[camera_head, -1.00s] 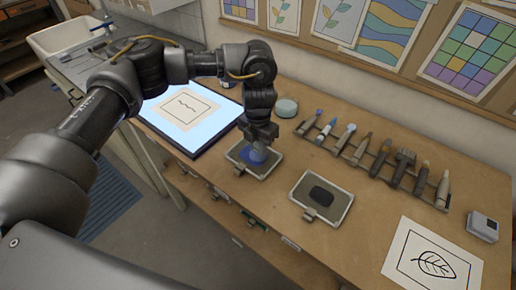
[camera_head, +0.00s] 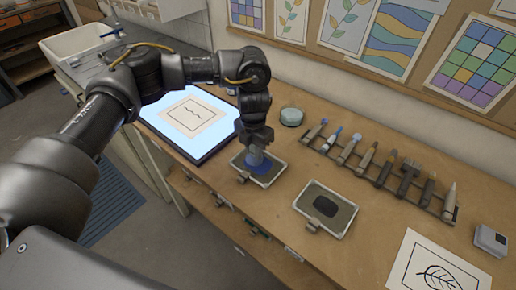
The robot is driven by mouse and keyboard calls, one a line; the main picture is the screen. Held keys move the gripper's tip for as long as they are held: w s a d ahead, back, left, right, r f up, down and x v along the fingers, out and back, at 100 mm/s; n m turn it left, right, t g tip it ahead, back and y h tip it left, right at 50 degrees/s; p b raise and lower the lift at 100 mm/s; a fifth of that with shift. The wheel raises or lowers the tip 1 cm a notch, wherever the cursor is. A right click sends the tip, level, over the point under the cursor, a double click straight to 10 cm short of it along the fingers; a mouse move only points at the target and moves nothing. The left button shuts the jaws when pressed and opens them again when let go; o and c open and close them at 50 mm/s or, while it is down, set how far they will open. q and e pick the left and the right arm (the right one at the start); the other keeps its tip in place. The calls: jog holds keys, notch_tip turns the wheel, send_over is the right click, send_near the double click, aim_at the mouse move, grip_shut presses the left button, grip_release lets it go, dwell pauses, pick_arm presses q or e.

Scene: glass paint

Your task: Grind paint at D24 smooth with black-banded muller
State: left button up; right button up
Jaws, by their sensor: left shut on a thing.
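My left gripper (camera_head: 255,142) is shut on a muller (camera_head: 255,157), pointing down over the left grinding plate (camera_head: 277,172). The muller's foot stands in or just over the blue paint (camera_head: 262,167); I cannot tell contact. Its band colour is too small to tell, and the gripper hides its upper part. The right grinding plate (camera_head: 345,215) bears dark paint (camera_head: 325,206), with no tool on it. No D24 label can be read on either plate. My right gripper is not in view.
A lit light panel (camera_head: 165,128) with a drawing lies left of the plates. A round glass dish (camera_head: 291,116) and a rack of several tools (camera_head: 385,175) stand behind. A leaf drawing (camera_head: 437,268) and a small grey box (camera_head: 490,240) are at right.

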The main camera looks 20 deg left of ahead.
pick_arm(q)
jog(key=shift+s+a+f, duration=0.1)
jog(key=shift+s+a, duration=0.15)
jog(key=shift+a, duration=0.05)
jog(key=shift+s+d+p, duration=0.35)
jog(key=shift+s+p, duration=0.15)
jog(key=shift+s, duration=0.15)
jog(key=shift+s+d, duration=0.2)
jog(key=shift+d, duration=0.3)
jog(key=shift+s+d, duration=0.15)
jog(key=shift+d, duration=0.35)
jog(key=shift+d, duration=0.1)
jog(key=shift+w+d, duration=0.35)
jog(key=shift+d, duration=0.2)
jog(key=shift+w+a+b, duration=0.35)
jog(key=shift+w, duration=0.45)
jog(key=shift+w+a+r, duration=0.1)
jog(key=shift+w+a, duration=0.05)
jog(key=shift+a, duration=0.35)
jog(key=shift+w+a+r, duration=0.1)
jog(key=shift+w+a, duration=0.05)
jog(key=shift+a, duration=0.3)
